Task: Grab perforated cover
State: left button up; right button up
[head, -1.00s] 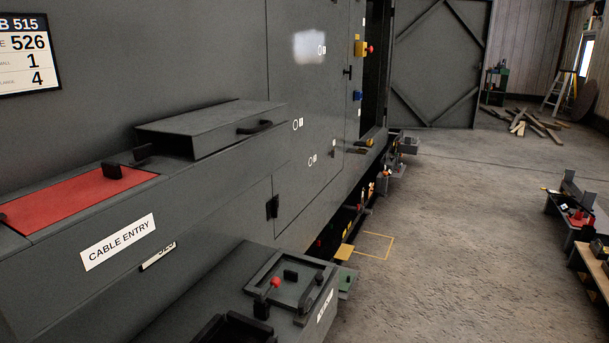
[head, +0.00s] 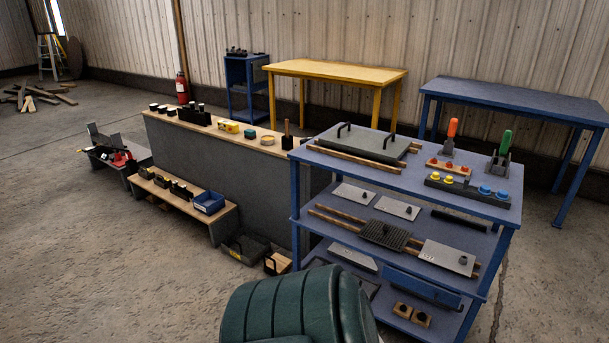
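A dark plate with a grid-like surface (head: 384,235), which looks like the perforated cover, lies on the middle shelf of the blue shelf unit (head: 477,211). A small dark knob stands up from it. It rests across wooden strips (head: 335,220), left of a light grey plate with a knob (head: 447,257). Its individual holes are too small to make out clearly. Neither of my grippers is in view.
A dark green padded rounded object (head: 292,308) stands close in front of the shelf unit. A grey counter (head: 225,153) is left of it; yellow (head: 335,69) and blue (head: 515,100) tables stand behind. Open concrete floor (head: 70,240) lies to the left.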

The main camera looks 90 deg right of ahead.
aim_at(393, 237)
jog(key=z, duration=3.35)
jog(key=i+u, duration=0.1)
jog(key=i, duration=0.3)
jog(key=i+l+u, duration=0.15)
jog(key=i, duration=0.3)
jog(key=i+l+u, duration=0.1)
jog(key=i, duration=0.3)
jog(key=i+l+u, duration=0.15)
jog(key=i, duration=0.25)
jog(key=l, duration=0.1)
